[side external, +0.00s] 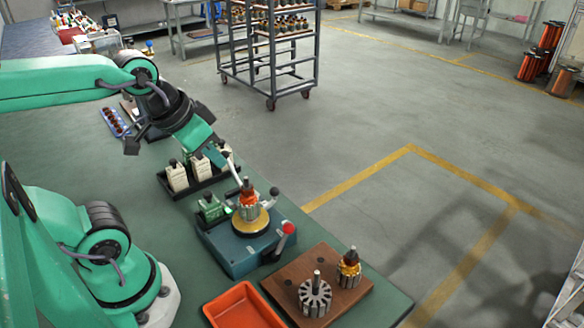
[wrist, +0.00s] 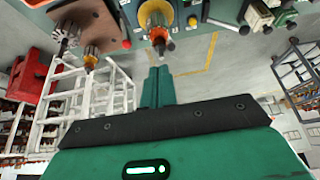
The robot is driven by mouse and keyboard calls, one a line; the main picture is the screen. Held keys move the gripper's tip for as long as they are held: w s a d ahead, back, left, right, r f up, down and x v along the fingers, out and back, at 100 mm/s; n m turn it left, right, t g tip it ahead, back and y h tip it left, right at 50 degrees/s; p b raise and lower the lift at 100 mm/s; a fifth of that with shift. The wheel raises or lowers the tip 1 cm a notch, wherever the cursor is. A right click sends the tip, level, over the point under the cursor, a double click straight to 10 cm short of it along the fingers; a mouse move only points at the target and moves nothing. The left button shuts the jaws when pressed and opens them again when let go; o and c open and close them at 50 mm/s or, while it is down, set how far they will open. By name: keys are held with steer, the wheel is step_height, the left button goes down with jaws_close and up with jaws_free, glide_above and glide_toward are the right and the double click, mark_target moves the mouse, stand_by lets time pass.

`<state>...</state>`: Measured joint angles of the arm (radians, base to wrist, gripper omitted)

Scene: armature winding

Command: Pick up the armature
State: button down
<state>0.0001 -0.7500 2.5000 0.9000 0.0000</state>
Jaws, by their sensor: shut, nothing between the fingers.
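One armature (side external: 249,207) with an orange-red top stands upright on the yellow disc of a blue winding fixture (side external: 231,252). In the wrist view this armature (wrist: 158,22) is just beyond my fingertips. My gripper (side external: 221,161) is shut and empty, above and to the left of it, apart from it. In the wrist view the green fingers of my gripper (wrist: 158,72) are together. A bare grey armature (side external: 314,297) and an armature with orange windings (side external: 348,270) stand on a brown wooden board (side external: 291,267).
An orange-red tray (side external: 243,308) lies left of the board. A wheeled rack (side external: 268,50) stands on the open floor.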

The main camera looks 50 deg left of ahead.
steer(key=c, duration=2.1)
jaws_free()
steer(key=o, duration=1.4)
steer(key=shift+c, duration=0.2)
steer(key=shift+w, duration=0.1)
steer(key=n+g, duration=0.2)
steer(key=g, duration=0.4)
glide_above(247, 186)
steer(key=shift+w+a+f, duration=0.1)
steer(key=shift+a+f, duration=0.1)
steer(key=shift+f, duration=0.7)
steer(key=shift+w+a+f, duration=0.1)
steer(key=shift+a+f, duration=0.05)
steer(key=shift+f, duration=0.75)
steer(key=shift+s+d+f, duration=0.1)
steer(key=shift+f, duration=3.85)
steer(key=shift+r, duration=0.1)
steer(key=c, duration=1.3)
